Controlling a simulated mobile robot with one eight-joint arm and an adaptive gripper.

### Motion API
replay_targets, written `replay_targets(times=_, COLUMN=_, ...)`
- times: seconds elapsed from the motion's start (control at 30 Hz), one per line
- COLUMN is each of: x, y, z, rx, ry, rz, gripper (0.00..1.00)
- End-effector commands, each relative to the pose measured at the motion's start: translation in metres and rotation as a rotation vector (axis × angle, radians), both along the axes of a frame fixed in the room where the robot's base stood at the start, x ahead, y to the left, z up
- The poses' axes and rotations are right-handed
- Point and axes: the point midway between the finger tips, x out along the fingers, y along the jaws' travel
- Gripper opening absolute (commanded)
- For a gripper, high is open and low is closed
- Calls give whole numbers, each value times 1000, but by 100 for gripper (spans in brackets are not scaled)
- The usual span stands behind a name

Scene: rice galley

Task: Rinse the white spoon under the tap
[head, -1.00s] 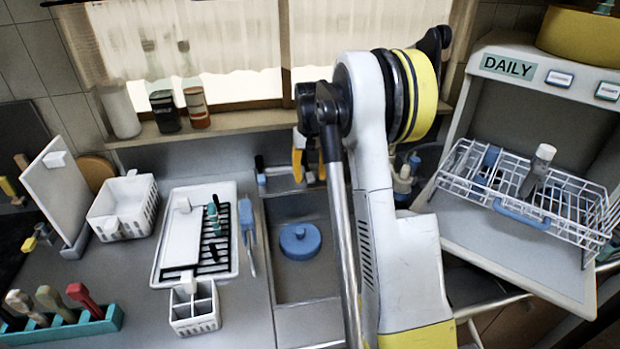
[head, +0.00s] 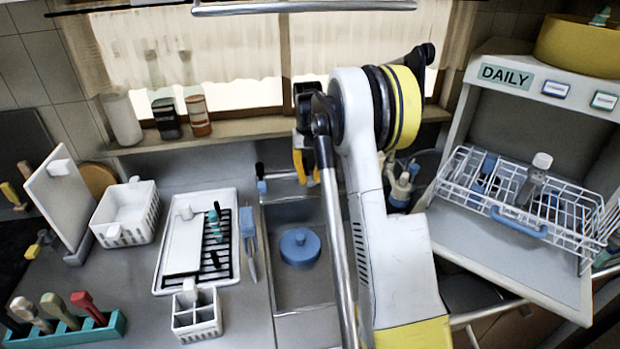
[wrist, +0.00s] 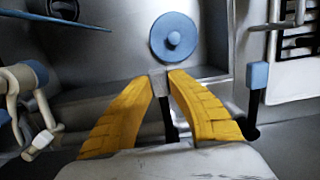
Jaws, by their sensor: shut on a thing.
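My gripper shows in the wrist view (wrist: 160,78), its yellow fingers closing together at the tips. They are shut on a small pale grey piece (wrist: 158,84); a black part shows behind it between the fingers. I cannot tell whether this is the white spoon. In the head view my gripper (head: 305,172) is near the back edge of the sink, partly hidden by my arm. The grey sink (head: 292,215) holds a round blue lid-like thing (head: 300,247). I cannot make out the tap or any running water.
A wire basket (head: 540,215) sits on the right shelf. Bottles line the sill.

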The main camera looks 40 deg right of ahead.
Motion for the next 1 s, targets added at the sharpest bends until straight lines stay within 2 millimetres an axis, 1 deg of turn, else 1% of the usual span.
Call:
replay_targets(times=0.17, x=0, y=0, z=-1, rx=-1, ry=-2, rz=0, gripper=0)
replay_targets(times=0.2, x=0, y=0, z=-1, rx=-1, ry=-2, rz=0, gripper=30)
replay_targets(times=0.23, x=0, y=0, z=-1, rx=-1, ry=-2, rz=0, gripper=39)
replay_targets(times=0.27, x=0, y=0, z=-1, rx=-1, ry=-2, rz=0, gripper=45)
replay_targets(times=0.53, x=0, y=0, z=0, rx=-1, ry=-3, rz=0, gripper=45)
replay_targets(times=0.67, x=1, y=-1, z=7, rx=-1, ry=-3, rz=0, gripper=45)
replay_targets(times=0.77, x=3, y=-1, z=23, rx=-1, ry=-3, rz=0, gripper=45)
replay_targets(times=1.0, x=9, y=-4, z=77, rx=-1, ry=-3, rz=0, gripper=45)
